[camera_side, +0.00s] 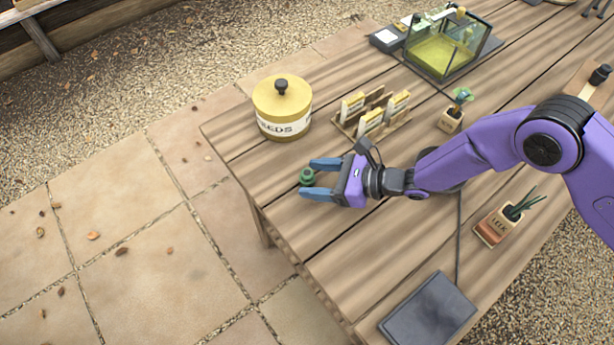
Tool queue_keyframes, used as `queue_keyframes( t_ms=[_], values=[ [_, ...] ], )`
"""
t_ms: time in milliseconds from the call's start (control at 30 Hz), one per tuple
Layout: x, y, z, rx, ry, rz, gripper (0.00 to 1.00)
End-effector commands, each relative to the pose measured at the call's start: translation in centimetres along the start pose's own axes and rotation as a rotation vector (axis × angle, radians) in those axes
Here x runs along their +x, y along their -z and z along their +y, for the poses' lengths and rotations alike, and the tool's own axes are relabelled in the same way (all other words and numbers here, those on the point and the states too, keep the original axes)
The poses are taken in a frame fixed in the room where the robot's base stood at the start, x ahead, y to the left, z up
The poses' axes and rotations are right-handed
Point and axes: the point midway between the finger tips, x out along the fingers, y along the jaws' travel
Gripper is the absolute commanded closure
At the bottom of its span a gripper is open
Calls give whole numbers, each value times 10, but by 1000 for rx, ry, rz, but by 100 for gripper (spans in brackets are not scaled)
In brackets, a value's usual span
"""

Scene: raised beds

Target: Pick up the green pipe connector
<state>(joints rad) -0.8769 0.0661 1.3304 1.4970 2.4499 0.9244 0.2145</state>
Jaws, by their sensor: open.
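The green pipe connector (307,176) is a small, round, dark green piece near the left edge of the wooden table (345,255). My gripper (313,180) has two blue-grey fingers pointing left, spread apart. The connector shows between the fingertips, closer to the upper finger. I cannot tell whether a finger touches it. Part of the connector may be hidden by the fingers.
A yellow seed tin (283,110) stands above my gripper. A wooden rack of seed packets (371,115) and a small potted plant (452,116) stand upper right. A glass tank (446,45) is at the back. A dark slab (428,310) and a leek planter (502,222) lie lower right.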

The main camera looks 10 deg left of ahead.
Motion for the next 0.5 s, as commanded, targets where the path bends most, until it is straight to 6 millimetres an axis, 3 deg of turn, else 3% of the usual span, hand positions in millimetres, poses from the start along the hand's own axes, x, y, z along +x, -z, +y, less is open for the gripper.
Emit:
queue_keyframes(
  t_ms=[200, 500],
  values=[
    [21, 0, 1, 0, -2, 1, 36],
    [25, -1, 0, 0, -1, 0, 36]
  ],
)
